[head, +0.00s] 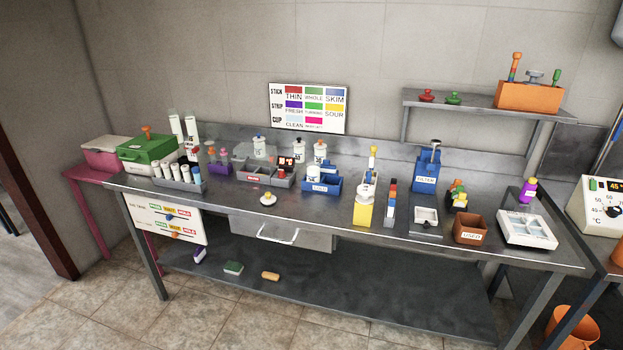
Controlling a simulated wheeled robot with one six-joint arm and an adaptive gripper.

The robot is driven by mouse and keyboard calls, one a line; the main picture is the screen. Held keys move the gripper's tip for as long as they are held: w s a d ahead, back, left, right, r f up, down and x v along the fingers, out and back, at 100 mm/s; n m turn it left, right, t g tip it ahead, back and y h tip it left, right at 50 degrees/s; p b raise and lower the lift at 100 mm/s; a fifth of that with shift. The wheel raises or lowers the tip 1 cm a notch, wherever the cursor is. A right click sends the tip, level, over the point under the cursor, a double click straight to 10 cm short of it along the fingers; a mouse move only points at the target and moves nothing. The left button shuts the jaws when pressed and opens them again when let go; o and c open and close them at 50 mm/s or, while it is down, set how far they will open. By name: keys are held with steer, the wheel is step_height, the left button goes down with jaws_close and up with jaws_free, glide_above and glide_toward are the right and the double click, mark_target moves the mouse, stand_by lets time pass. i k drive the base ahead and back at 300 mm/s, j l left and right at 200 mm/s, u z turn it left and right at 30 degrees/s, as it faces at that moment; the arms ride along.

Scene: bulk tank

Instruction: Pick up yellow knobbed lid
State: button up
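A small pale round lid with a yellow knob (268,199) lies on the grey metal table near its front edge, left of the middle, above the drawer. It looks apart from the things around it, with its knob facing up. My gripper is not in view, so I cannot see whether it holds anything.
A grey divided tray (257,177) and a blue caddy (320,187) stand behind and right of the lid. A rack of white tubes (181,176) is to the left. A drawer handle (277,236) sticks out below. Red (427,96) and green (453,98) knobbed pieces sit on the shelf.

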mark_target(269, 200)
steer(key=i+j+u, duration=0.35)
steer(key=j, duration=0.25)
steer(key=i+j+u, duration=0.3)
steer(key=j, duration=0.2)
steer(key=i+j+u, duration=0.35)
steer(key=i+j, duration=0.1)
steer(key=i, duration=0.05)
